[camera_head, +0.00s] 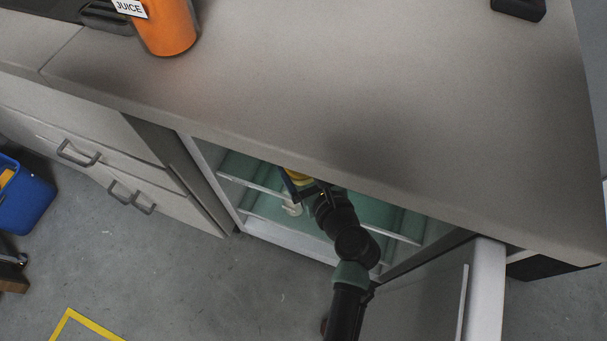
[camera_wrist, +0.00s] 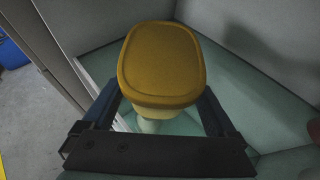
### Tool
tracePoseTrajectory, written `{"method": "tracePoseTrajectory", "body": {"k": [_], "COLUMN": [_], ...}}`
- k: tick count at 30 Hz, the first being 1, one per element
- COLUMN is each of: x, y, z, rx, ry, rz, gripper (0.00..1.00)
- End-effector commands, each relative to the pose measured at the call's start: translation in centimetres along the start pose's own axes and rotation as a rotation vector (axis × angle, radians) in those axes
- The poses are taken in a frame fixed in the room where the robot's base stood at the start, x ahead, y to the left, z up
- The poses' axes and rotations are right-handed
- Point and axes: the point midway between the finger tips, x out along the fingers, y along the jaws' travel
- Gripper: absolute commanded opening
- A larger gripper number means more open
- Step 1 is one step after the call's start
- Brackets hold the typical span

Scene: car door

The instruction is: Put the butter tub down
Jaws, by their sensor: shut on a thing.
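The butter tub (camera_wrist: 162,62) has a yellow lid and a paler body, and fills the upper middle of the wrist view. My gripper (camera_wrist: 160,110) is shut on it, with one finger at each side of the tub's body. In the head view, a small yellow part of the tub (camera_head: 298,175) shows under the counter's front edge, at my gripper (camera_head: 300,188). The tub is inside the open fridge (camera_head: 262,205), near a glass shelf. The counter hides most of it in the head view. I cannot tell whether its base touches the shelf.
A pale item (camera_head: 292,208) stands below the tub in the fridge. The fridge door (camera_head: 487,290) hangs open at the right, close to my arm. The counter (camera_head: 330,90) overhangs the fridge, with an orange juice container (camera_head: 166,28) on it. Drawers (camera_head: 100,160) are at the left.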

Motion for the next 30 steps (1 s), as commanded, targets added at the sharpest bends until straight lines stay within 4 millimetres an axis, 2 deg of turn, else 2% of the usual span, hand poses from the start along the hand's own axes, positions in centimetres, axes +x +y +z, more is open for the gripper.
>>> {"method": "tracePoseTrajectory", "body": {"k": [7,20,21,22,30], "x": [1.8,2.0,2.0,2.0,1.9], "y": [0.0,-0.3,-0.2,-0.2,-0.2], "z": [-4.1,-4.1,-4.2,-4.2,-3.9], "rx": [-0.001,-0.001,-0.001,-0.001,-0.001], "ry": [-0.001,-0.002,0.0,0.0,0.0], "rz": [0.0,0.0,0.0,0.0,0.0], "gripper": [0.18,0.18,0.98,1.0,1.0]}}
